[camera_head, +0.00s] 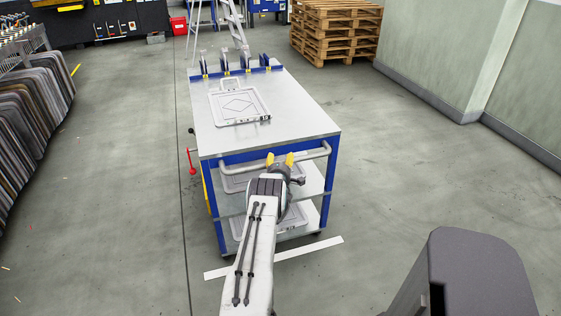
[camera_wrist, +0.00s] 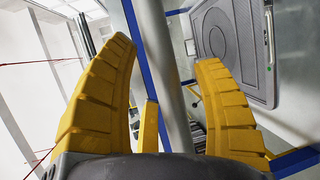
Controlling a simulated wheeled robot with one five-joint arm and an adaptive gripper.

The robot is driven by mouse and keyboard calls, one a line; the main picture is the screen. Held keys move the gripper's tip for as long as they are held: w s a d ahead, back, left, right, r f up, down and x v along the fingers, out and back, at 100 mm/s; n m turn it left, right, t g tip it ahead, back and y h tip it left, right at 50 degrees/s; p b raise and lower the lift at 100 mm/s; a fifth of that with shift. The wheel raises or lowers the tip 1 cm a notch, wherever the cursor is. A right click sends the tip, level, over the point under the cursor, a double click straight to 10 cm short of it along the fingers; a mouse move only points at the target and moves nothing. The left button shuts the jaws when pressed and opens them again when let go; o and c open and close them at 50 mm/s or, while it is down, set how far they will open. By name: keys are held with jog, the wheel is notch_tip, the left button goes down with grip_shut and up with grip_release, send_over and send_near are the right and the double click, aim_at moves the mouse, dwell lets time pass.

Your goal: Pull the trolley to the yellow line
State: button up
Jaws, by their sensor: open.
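The trolley (camera_head: 310,122) has a grey top, a blue frame and lower shelves. Its grey tube handle (camera_head: 316,153) runs across the near end. My gripper (camera_head: 280,160), with yellow fingers, is at the middle of this handle. In the wrist view the fingers of my gripper (camera_wrist: 165,90) are apart, and the handle tube (camera_wrist: 163,60) passes between them. I cannot tell whether either finger touches it. A white strip (camera_head: 330,243) lies on the floor at the trolley's near end. I see no clear yellow line on the near floor.
A flat panel (camera_head: 250,106) and several upright blue-based holders (camera_head: 246,66) are on the trolley top. Stacked pallets (camera_head: 335,35) stand behind right. A wall (camera_head: 437,60) is on the right, a rack of dark sheets (camera_head: 32,110) on the left. Floor on both sides is clear.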

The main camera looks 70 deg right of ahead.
jog(key=shift+o, duration=0.2)
grip_shut()
dwell(0.6)
jog(key=shift+f, duration=0.1)
